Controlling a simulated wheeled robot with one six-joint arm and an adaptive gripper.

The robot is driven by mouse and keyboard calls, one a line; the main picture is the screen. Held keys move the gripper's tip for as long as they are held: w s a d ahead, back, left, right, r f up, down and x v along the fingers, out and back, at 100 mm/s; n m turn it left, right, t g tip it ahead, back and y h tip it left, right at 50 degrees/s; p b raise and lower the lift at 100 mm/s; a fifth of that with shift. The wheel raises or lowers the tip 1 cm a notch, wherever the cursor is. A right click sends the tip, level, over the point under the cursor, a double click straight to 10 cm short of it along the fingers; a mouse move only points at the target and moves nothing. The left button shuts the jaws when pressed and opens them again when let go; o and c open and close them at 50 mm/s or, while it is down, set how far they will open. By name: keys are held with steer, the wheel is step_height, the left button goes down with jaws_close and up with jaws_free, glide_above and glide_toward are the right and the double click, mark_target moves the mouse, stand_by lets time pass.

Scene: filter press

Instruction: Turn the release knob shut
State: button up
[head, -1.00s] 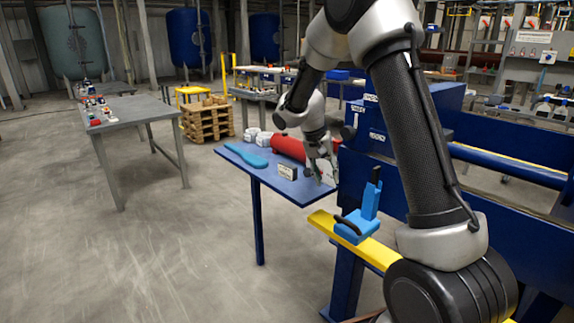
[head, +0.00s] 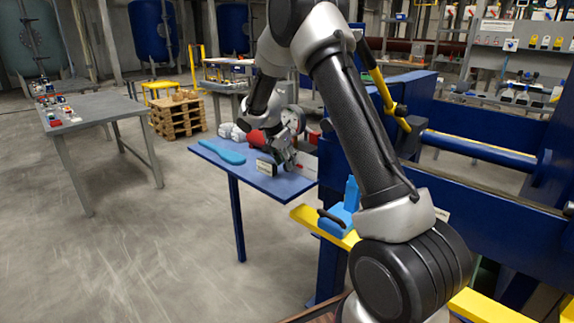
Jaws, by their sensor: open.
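My gripper (head: 285,168) is open, pointing down low over the right part of the blue side table, seen small and partly against my own arm. A red cylinder-shaped body (head: 257,138) lies behind it on the table, mostly hidden by my wrist. A round white dial gauge (head: 295,117) shows just behind my wrist. A small red part (head: 299,166) is right beside the fingers. I cannot make out the release knob for certain; it may be hidden by the gripper. I cannot tell whether the fingers touch anything.
The blue side table (head: 225,172) also holds a light-blue flat tool (head: 220,152), a small label stand (head: 265,167) and white bundles (head: 230,131). The blue press frame (head: 490,205) stands close on the right, with a yellow rail (head: 318,222) and a blue clamp-like part (head: 340,212) in front.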

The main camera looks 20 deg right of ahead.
steer(key=shift+x, duration=1.2)
steer(key=shift+c, duration=0.5)
steer(key=c, duration=0.6)
steer(key=shift+g+h, duration=0.3)
steer(key=shift+g, duration=0.4)
steer(key=o, duration=0.7)
steer(key=v, duration=1.2)
